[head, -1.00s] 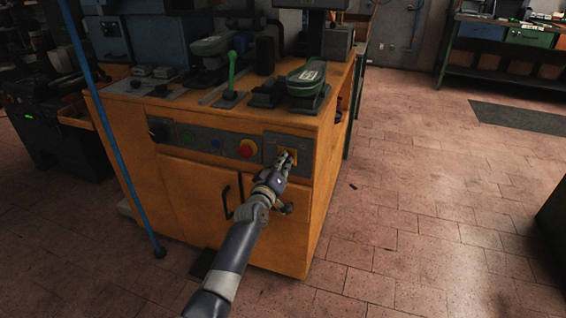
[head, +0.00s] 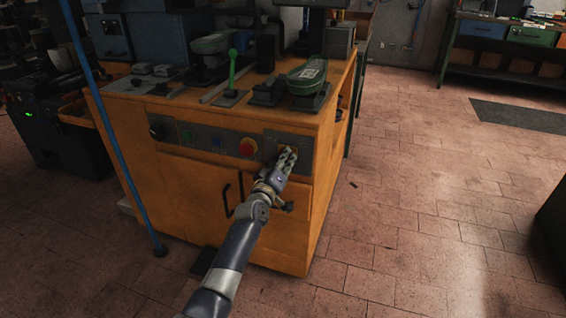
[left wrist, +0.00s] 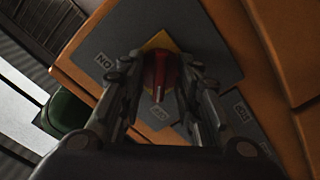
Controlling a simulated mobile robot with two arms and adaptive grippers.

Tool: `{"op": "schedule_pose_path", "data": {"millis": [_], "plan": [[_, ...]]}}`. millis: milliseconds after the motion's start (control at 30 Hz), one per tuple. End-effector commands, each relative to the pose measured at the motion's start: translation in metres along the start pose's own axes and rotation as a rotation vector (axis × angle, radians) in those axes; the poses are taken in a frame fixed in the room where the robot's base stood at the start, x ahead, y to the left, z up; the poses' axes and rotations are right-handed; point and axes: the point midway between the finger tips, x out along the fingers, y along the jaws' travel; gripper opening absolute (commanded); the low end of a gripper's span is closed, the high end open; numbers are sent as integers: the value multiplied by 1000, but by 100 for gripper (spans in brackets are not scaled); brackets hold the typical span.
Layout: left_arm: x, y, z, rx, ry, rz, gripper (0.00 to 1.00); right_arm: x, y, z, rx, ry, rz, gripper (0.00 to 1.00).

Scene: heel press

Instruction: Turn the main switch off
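The main switch is a red handle (left wrist: 160,72) on a yellow plate (left wrist: 158,43), set in a grey panel (left wrist: 205,50) with small white labels; one label by the left finger reads ON upside down. In the head view, the switch's yellow plate is mostly covered by my left gripper (head: 287,158), at the right end of the orange cabinet's front. In the left wrist view, the fingers of my left gripper (left wrist: 161,85) lie on both sides of the red handle and appear closed on it. The handle lines up with the fingers. My right gripper is not in view.
A blue pole (head: 110,130) stands at left. The tiled floor (head: 430,210) at right is open.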

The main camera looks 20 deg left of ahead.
Motion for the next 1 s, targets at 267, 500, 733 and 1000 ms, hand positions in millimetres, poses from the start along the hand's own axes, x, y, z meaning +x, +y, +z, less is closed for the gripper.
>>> {"op": "schedule_pose_path", "data": {"millis": [267,500,733,1000], "plan": [[-15,0,1,-1,0,1,31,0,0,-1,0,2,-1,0],[-50,-1,1,0,0,-1,31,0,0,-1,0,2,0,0],[-86,-1,1,0,0,-1,31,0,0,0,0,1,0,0],[-115,-1,0,0,0,-1,31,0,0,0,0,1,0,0]]}}
